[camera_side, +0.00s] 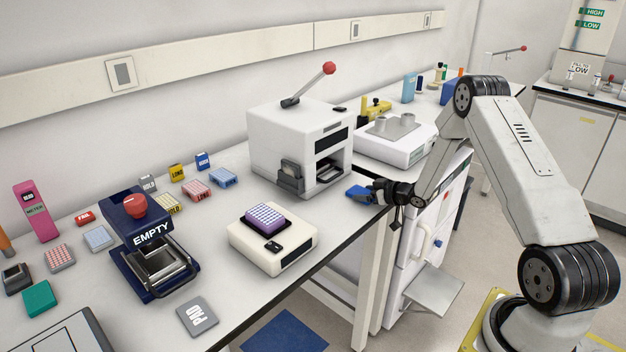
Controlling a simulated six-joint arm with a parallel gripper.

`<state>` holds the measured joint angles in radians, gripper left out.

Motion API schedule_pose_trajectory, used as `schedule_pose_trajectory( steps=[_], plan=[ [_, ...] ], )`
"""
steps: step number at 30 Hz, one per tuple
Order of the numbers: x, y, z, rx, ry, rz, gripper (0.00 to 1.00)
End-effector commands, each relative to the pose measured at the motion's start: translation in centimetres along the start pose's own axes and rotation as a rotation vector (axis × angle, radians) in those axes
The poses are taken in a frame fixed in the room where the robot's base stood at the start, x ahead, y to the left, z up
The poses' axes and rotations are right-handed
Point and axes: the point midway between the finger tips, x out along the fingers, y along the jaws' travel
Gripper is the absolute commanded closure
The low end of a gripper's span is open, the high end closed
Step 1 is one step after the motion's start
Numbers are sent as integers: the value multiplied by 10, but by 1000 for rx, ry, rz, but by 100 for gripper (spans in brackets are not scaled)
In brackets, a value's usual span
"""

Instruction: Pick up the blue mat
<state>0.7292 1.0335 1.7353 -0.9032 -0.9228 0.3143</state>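A small blue piece (359,192) is at the bench edge, right of the white press machine. My gripper (376,191) is dark and points left, with its fingertips at the right end of this piece. They look to be touching, but the fingers are too small and dark to show whether they are shut on it. I cannot tell whether the piece rests on the bench or is held just above it. A flat blue mat (286,331) lies on the floor below the bench, cut off by the bottom of the view and well away from my gripper.
The white press machine (300,140) with a red-knobbed lever stands left of my gripper. A white device (394,140) stands behind it. A cream block holder (272,242) with a purple rack is nearer. A navy press (150,240) marked EMPTY and a grey PAD plate (198,317) are left.

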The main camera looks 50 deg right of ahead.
Motion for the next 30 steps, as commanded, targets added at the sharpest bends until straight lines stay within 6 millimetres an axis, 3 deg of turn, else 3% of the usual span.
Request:
schedule_pose_trajectory(
  steps=[1, 4, 17, 26, 30],
  plan=[
    [0, 0, 0, 0, 0, 0, 48],
    [0, 0, 0, 0, 0, 0, 77],
    [-2, 0, -4, -1, 1, 0, 77],
    [-11, 0, -27, -1, 2, 1, 77],
    [-25, -4, -37, 0, 0, 0, 77]
  ],
)
